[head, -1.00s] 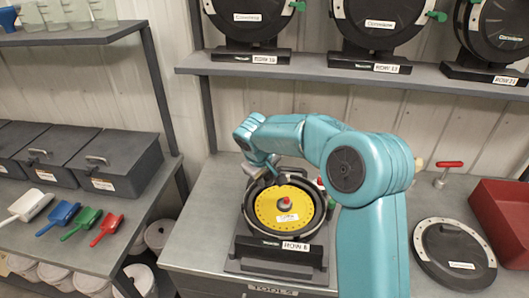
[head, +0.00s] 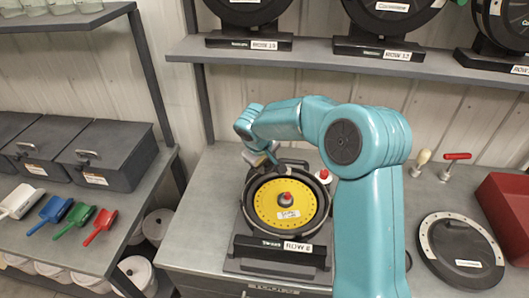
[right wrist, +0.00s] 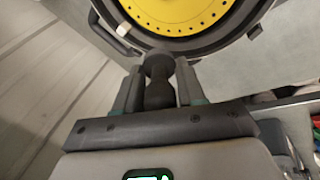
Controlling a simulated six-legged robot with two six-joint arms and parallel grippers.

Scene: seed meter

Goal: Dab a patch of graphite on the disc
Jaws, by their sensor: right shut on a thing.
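My right gripper (head: 266,160) is at the back left edge of the housing, partly hidden by my arm. In the right wrist view its fingers are shut on a dark rounded tool (right wrist: 158,92). The tool's far end is close to the housing's edge; I cannot tell whether it touches. No graphite patch is discernible on the disc. My left gripper is not in view.
A small red-capped container (head: 323,176) stands right behind the housing. A black round cover (head: 462,252), a red-handled tool (head: 455,160) and a red bin (head: 508,215) are at right. Coloured scoops (head: 54,209) lie on the left bench. A shelf (head: 185,48) crosses above.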

